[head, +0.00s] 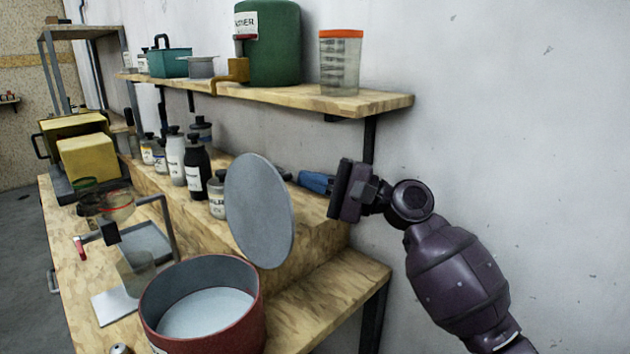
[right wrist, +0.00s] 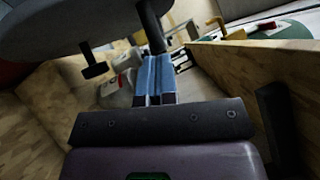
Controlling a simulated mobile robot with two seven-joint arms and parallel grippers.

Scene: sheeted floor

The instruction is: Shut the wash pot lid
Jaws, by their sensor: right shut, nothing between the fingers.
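The wash pot (head: 204,322) is a round red pot with a grey inside and pale contents, standing on the front of the bench. Its lid (head: 259,209) is a round grey disc standing upright, open, at the pot's back right edge. My right gripper (head: 301,180) is behind and to the right of the lid, with its blue fingers shut and empty, pointing left towards the lid. In the head view it appears apart from the lid. In the right wrist view, the blue fingers (right wrist: 154,78) are together, and a grey disc, likely the lid (right wrist: 60,22), fills the upper left. My left gripper is not in view.
Several bottles (head: 187,161) stand on the raised ledge behind the pot. A wall shelf (head: 375,102) above holds a green drum (head: 270,45) and a clear orange-topped container (head: 340,65). A metal stand (head: 165,215) is left of the lid. The wall at right is bare.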

